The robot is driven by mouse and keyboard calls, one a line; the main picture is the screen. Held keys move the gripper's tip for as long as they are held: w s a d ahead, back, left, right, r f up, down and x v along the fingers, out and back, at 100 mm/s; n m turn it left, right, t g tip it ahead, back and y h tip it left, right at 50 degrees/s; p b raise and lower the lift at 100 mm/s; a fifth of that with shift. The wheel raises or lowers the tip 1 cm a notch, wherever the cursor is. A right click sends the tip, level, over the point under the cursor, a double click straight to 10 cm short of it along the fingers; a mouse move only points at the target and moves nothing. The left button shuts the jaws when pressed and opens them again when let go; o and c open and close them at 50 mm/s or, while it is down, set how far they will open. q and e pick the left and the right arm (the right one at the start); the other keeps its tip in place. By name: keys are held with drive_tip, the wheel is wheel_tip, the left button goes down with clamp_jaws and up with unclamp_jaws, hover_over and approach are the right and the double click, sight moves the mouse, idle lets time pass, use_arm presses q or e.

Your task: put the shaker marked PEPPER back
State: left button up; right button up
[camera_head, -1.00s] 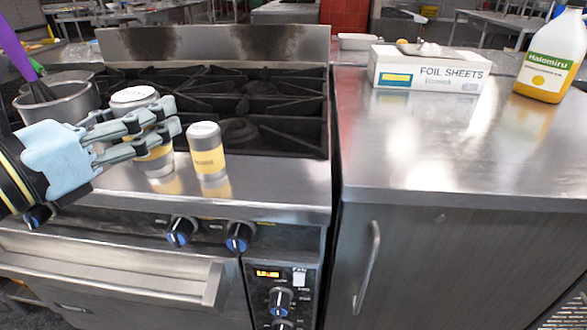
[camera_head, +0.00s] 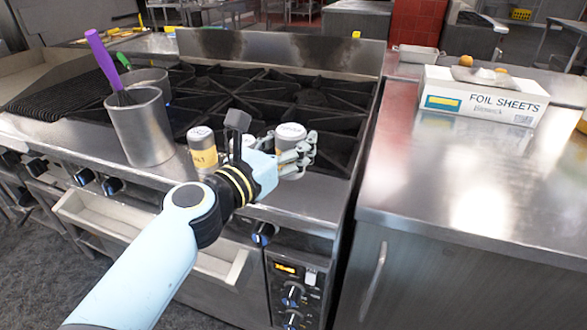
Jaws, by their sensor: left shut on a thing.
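My left gripper (camera_head: 306,150) is shut on a shaker (camera_head: 290,131) at the front right of the stove. This shaker has a pale round top, and the fingers cover most of its body, so I cannot read its label. A second shaker (camera_head: 202,152) with a yellow label stands upright to the left on the stove's front ledge. Its lettering is partly legible but too small to be sure of. A third shaker (camera_head: 247,143) stands between them, mostly hidden behind my gripper and wrist. My right gripper is not in view.
A metal pot (camera_head: 141,130) with a purple-handled whisk (camera_head: 101,60) stands left of the shakers, another pot (camera_head: 146,78) behind it. Black burner grates (camera_head: 270,92) lie behind. On the right, a steel counter (camera_head: 455,185) bears a foil sheets box (camera_head: 480,100); its front is clear.

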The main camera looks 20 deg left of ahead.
use_arm(q)
drive_tip(key=shift+w+a+f, duration=0.15)
drive_tip(key=shift+w+f, duration=0.4)
drive_tip(key=shift+w, duration=0.25)
wheel_tip(320, 180, down, 4)
drive_tip(key=b, duration=0.3)
drive_tip(key=shift+r, duration=0.1)
drive_tip(key=o, duration=1.4)
drive_tip(key=shift+f, duration=0.2)
